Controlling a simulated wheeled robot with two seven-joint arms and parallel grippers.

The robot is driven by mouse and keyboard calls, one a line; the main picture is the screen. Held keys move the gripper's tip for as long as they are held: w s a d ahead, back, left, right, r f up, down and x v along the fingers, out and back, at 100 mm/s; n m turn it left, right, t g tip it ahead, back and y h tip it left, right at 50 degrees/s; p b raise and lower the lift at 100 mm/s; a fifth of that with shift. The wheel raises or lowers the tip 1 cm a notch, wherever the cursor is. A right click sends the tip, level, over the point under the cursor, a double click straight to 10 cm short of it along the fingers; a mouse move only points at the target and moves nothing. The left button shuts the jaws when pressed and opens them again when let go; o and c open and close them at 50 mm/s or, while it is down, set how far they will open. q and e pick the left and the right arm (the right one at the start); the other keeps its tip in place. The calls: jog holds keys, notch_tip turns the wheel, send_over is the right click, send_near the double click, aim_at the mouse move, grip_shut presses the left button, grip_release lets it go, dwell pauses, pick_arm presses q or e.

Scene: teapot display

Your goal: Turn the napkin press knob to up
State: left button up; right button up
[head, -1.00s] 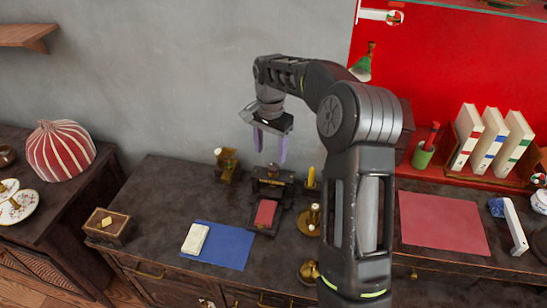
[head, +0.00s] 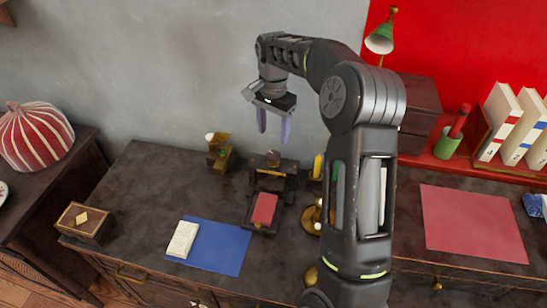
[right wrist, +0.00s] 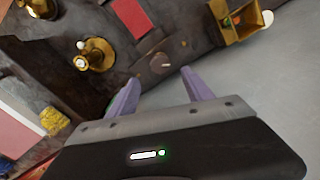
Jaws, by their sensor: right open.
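The napkin press (head: 283,181) is a dark stand on the counter with a red napkin (head: 264,208) at its front. Its round knob (head: 273,158) sits at the top rear of the press. In the right wrist view the knob (right wrist: 158,62) is a dark disc with a small pale mark on its right side. My right gripper (head: 274,130) hangs above the knob with its two purple fingers apart and nothing between them. In the right wrist view its fingers (right wrist: 160,80) point toward the knob, one on each side, apparently not touching. My left gripper is not in view.
A brass holder (head: 218,158) stands left of the press, and brass pieces stand right of it, partly behind my right arm. A blue mat (head: 228,248) with a white block (head: 183,239) lies front left. A small box (head: 85,223) stands further left.

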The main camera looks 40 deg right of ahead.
aim_at(273, 154)
jog(key=shift+f, duration=0.3)
jog(key=shift+f+p, duration=0.5)
jog(key=shift+f, duration=3.4)
grip_shut()
